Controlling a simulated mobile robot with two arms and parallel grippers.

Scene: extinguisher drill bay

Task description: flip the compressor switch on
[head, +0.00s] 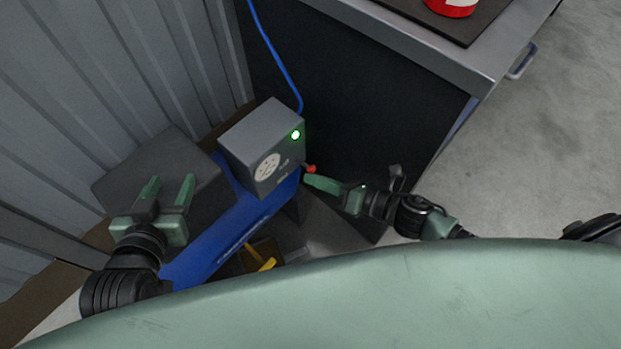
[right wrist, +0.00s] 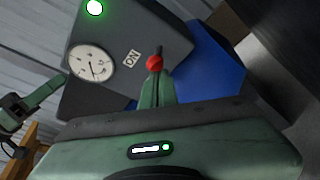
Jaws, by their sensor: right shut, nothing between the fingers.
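The compressor has a grey control box (head: 258,142) above a blue tank (head: 222,236). The box bears a round white gauge (head: 267,167) and a lit green lamp (head: 295,135). The red-knobbed switch (head: 311,169) sticks out at the box's lower right edge. In the right wrist view, the red knob (right wrist: 155,62) stands beside an "ON" label (right wrist: 131,59). My right gripper (head: 310,180) is shut and empty, its fingertips at the knob; whether they touch cannot be told. My left gripper (head: 170,185) is open and empty, left of the box.
A dark cabinet (head: 340,95) with a grey top stands behind the compressor, with a red object (head: 452,6) on a black mat on top. A blue hose (head: 272,50) runs up from the box. Corrugated wall (head: 90,80) is at left. Open floor (head: 540,150) lies at right.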

